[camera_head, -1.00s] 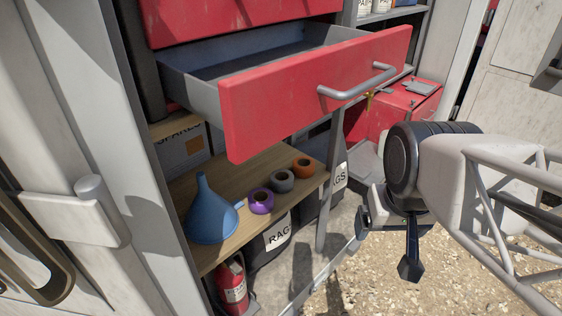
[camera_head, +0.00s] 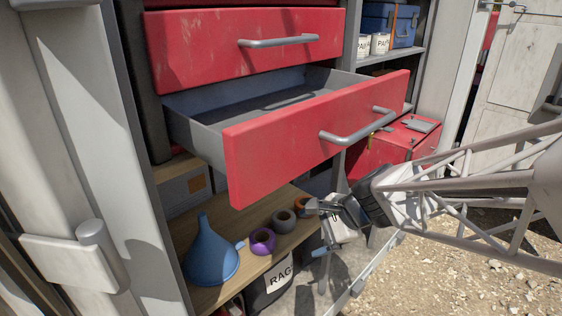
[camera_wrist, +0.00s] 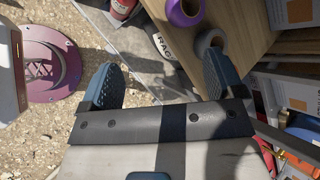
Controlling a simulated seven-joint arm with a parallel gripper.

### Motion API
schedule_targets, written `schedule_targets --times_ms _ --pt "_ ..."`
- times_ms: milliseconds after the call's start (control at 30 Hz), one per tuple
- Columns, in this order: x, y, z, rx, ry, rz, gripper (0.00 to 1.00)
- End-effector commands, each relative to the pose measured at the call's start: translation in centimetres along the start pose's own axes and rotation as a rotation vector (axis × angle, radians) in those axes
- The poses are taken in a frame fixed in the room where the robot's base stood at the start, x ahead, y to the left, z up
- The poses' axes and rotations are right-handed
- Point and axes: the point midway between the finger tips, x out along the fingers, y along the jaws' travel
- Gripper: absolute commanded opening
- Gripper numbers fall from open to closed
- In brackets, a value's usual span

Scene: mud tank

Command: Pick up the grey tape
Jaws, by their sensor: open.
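The grey tape (camera_head: 284,221) is a roll lying on the wooden shelf, between the purple tape (camera_head: 262,241) and the orange tape (camera_head: 301,203). My gripper (camera_head: 318,229) is open and empty, at the shelf's front edge just right of the grey tape. In the wrist view the grey tape (camera_wrist: 209,41) shows by the tip of the right finger, not between the fingers, and that finger hides part of it. The purple tape (camera_wrist: 185,11) is beyond it.
An open red drawer (camera_head: 310,140) hangs over the shelf (camera_head: 215,285). A blue funnel (camera_head: 211,252) stands left of the tapes. A rags box (camera_head: 268,290) sits below the shelf. A red case (camera_head: 375,150) is behind. Gravel ground is open at right.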

Motion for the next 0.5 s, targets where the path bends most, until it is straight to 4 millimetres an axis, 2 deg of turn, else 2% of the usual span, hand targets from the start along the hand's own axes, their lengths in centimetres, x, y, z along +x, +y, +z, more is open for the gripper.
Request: schedule_targets --times_ms 200,500 --pt "4.2 -3.2 -3.4 0.343 -0.108 -0.143 0.87" --pt "8.9 -6.2 -8.7 0.773 -0.245 -0.315 0.87"
